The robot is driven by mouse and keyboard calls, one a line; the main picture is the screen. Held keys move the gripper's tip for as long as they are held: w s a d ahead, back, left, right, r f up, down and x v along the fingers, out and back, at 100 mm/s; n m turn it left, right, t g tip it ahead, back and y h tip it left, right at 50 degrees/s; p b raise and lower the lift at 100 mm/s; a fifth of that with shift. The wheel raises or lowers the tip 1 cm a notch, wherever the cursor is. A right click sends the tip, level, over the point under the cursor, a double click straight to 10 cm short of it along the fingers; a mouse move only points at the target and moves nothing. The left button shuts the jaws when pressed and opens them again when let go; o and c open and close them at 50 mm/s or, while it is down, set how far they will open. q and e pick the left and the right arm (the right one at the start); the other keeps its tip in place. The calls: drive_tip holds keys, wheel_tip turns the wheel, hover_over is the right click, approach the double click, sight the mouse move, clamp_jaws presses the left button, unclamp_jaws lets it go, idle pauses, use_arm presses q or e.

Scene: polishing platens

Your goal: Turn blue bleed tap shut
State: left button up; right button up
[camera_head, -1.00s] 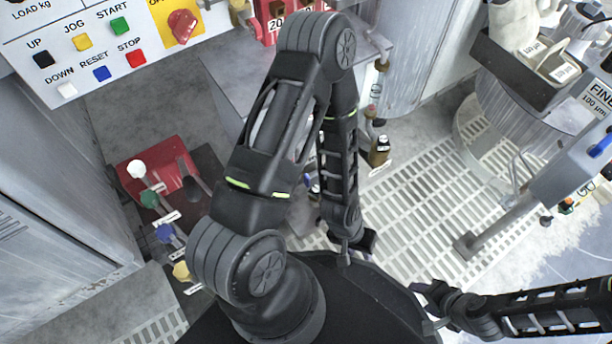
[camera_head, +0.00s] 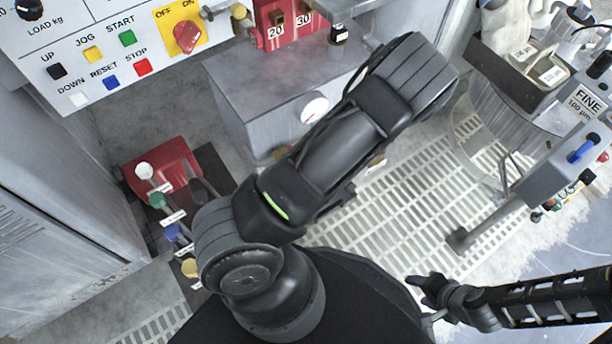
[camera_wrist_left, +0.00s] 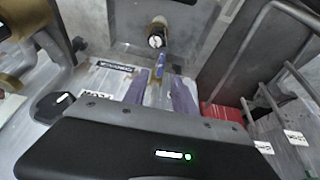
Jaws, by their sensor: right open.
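In the head view, a blue-handled tap (camera_head: 173,233) stands in a labelled row with white, green and yellow handles at the lower left. A second blue lever (camera_head: 581,150) sits on the grey housing at the right; I cannot tell from the labels which is the bleed tap. My left arm bends across the middle and hides its own gripper there. My right gripper (camera_head: 428,294) is open and empty at the lower right, away from both.
A red block (camera_head: 160,165) stands beside the tap row. The control panel (camera_head: 110,50) with coloured buttons is at the upper left. A grey cabinet (camera_head: 60,215) borders the left side. Slatted grating (camera_head: 400,215) lies open between my arms.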

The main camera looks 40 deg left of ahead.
use_arm(q)
drive_tip(key=b+x, duration=0.3)
drive_tip(key=x, duration=0.3)
drive_tip(key=shift+f, duration=0.35)
drive_tip(key=shift+w+a+f+b, duration=0.1)
drive_tip(key=shift+a+f+b, duration=0.2)
drive_tip(key=shift+f+b, duration=0.15)
drive_tip(key=shift+c, duration=0.5)
clamp_jaws()
